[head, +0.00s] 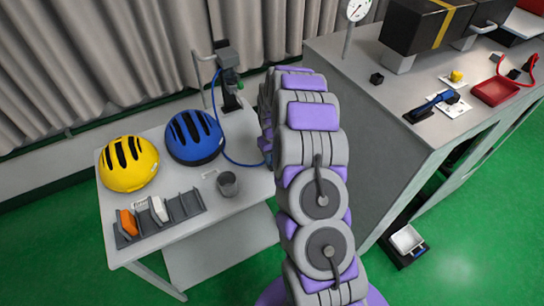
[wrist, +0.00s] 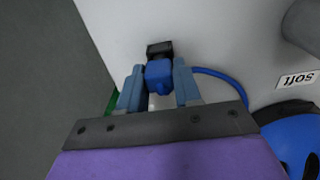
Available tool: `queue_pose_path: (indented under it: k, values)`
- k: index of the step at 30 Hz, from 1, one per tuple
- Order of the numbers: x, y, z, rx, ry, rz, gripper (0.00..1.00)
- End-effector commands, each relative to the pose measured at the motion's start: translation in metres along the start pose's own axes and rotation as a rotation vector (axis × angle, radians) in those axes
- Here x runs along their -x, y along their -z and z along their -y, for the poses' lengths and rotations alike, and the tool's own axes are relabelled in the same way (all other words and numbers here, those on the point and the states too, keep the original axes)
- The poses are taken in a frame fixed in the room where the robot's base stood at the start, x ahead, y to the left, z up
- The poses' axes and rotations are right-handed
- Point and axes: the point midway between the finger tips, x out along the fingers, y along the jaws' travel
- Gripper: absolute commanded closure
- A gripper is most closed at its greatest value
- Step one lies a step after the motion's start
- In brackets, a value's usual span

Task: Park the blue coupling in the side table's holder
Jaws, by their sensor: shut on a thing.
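In the wrist view my gripper (wrist: 158,84) is shut on the blue coupling (wrist: 159,76), with one finger on each side of it. A black block (wrist: 159,49), which looks like the holder, is right at the coupling's far end. I cannot tell whether the coupling is seated in it or only touching. A blue hose (wrist: 222,76) runs from beside the coupling to the right. In the head view my arm hides the gripper and coupling; the hose (head: 237,161) passes behind it at the right of the white side table (head: 190,228).
The side table carries a yellow helmet (head: 129,164), a blue helmet (head: 194,137), a grey cup (head: 228,184) and a grey rack (head: 186,207). A dark stand (head: 230,80) rises at its back. A grey workbench (head: 390,125) stands right of my arm.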

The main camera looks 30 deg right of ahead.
Motion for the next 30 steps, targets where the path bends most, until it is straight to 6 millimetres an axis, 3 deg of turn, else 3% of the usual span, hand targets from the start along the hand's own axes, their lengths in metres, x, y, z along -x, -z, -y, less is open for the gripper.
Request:
queue_pose_path:
  k: [15,16,25,30]
  values:
    - [-0.0041,0.0001,-0.0001,0.0,0.0,-0.001,1.0]
    - [-0.0041,0.0001,-0.0001,0.0,0.0,-0.001,0.66]
    - [-0.0041,0.0002,-0.0001,0.0,0.0,-0.001,0.37]
    - [-0.0041,0.0002,0.0,0.0,0.0,-0.001,0.37]
